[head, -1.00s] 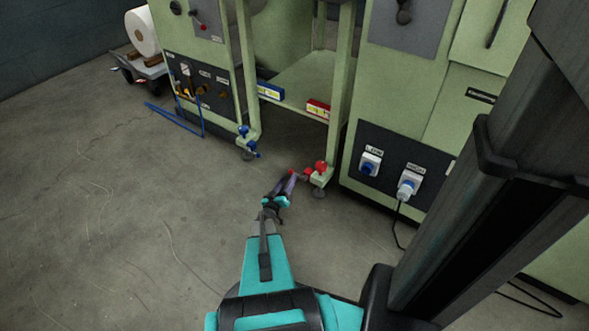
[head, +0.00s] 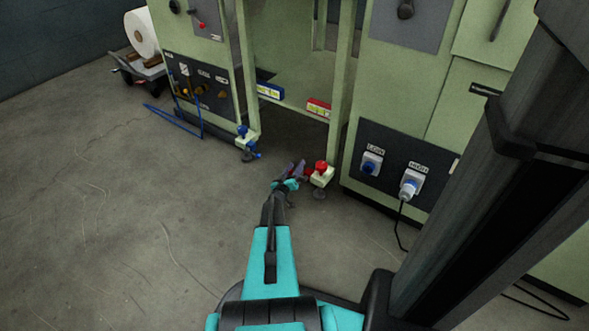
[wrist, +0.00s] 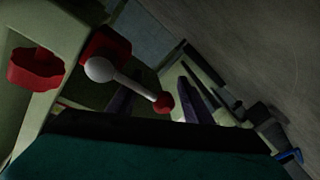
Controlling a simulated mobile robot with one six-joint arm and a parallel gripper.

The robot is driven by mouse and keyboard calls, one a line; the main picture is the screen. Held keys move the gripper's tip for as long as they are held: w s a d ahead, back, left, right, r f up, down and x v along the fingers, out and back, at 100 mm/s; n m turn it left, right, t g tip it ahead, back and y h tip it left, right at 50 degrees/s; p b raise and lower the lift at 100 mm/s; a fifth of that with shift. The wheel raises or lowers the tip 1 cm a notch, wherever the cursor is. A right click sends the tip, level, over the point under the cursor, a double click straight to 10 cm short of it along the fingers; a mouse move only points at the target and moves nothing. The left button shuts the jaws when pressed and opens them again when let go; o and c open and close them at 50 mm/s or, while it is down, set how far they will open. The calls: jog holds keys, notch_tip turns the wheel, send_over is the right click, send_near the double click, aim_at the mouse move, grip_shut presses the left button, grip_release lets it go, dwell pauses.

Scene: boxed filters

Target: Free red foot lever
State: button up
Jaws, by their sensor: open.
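The red foot lever is a pale rod (wrist: 134,86) with a red tip (wrist: 164,103) in the wrist view. It runs from a white ball at a red block (wrist: 108,46). In the head view the red foot fitting (head: 321,165) sits at the right leg of the middle bay, and the lever is mostly hidden by my gripper. My gripper (head: 295,168) is open with purple fingers, just left of this fitting. In the wrist view my gripper (wrist: 155,97) has the lever's tip showing between its fingers; I cannot tell whether they touch.
A red knob (wrist: 36,69) stands beside the lever. A blue foot fitting (head: 246,143) is on the left leg. Green cabinets flank the bay, with a socket panel (head: 385,168) and hanging cable right. A cart with a white roll (head: 142,33) is far left. Open floor lies left.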

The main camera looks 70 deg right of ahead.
grip_shut()
jog(key=shift+a+f, duration=0.1)
